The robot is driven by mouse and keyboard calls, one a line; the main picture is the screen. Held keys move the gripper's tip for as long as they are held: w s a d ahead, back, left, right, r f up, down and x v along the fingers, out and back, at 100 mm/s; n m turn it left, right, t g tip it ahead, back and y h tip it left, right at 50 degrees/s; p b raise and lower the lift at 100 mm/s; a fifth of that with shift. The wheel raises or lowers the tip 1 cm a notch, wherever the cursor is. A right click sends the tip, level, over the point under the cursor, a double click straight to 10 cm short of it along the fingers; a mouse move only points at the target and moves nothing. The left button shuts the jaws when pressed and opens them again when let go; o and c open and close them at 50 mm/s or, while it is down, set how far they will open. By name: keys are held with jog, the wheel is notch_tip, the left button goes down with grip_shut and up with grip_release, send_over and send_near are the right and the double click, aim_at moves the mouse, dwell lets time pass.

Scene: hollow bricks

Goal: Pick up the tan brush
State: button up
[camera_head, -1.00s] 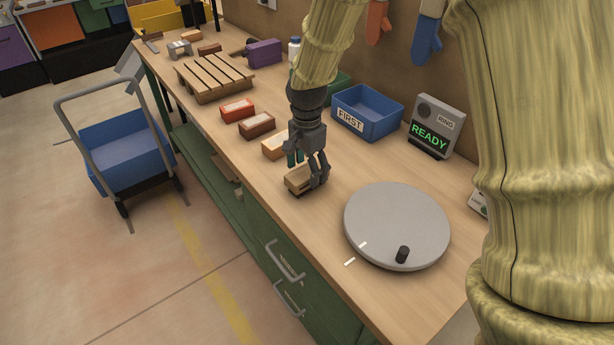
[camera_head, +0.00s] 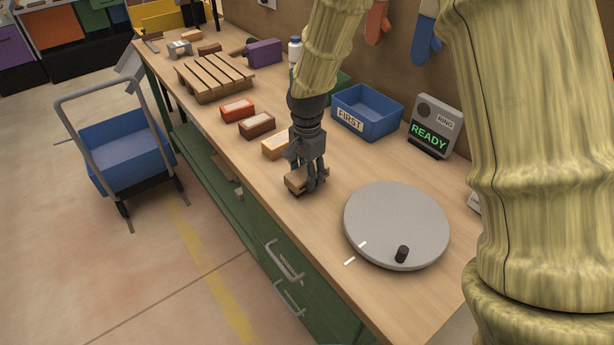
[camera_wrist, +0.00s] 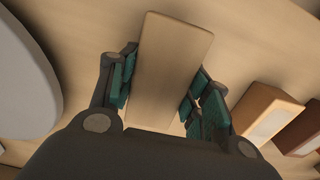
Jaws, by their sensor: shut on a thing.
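The tan brush (camera_head: 296,184) is a small tan block on the workbench, left of the grey turntable disc. In the wrist view the tan brush (camera_wrist: 168,60) shows its plain flat top between the green-padded fingers. My gripper (camera_head: 308,184) points down over it, with a finger on each side. In the wrist view my gripper (camera_wrist: 163,92) is shut on the brush. The brush appears to be at bench level; I cannot tell whether it is clear of the surface.
An orange-tan brick (camera_head: 273,147), a brown brick (camera_head: 257,128) and a red brick (camera_head: 237,112) lie in a row behind. A grey turntable (camera_head: 396,222) is on the right. A blue bin (camera_head: 376,125) marked FIRST and a READY display (camera_head: 434,128) stand along the wall side.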

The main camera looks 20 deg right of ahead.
jog(key=shift+r, duration=0.85)
jog(key=shift+r+b, duration=0.4)
jog(key=shift+r, duration=0.55)
jog(key=s+a, duration=0.1)
jog(key=s, duration=0.4)
jog(key=s+a+r+b, duration=0.1)
jog(key=s+a, duration=0.1)
jog(key=s, duration=0.3)
jog(key=s+a+b, duration=0.1)
jog(key=s, duration=0.4)
jog(key=shift+s+a+r, duration=0.2)
jog(key=shift+a+r, duration=0.05)
jog(key=shift+a, duration=0.1)
jog(key=o, duration=0.5)
jog(key=c, duration=0.3)
jog(key=shift+c, duration=0.2)
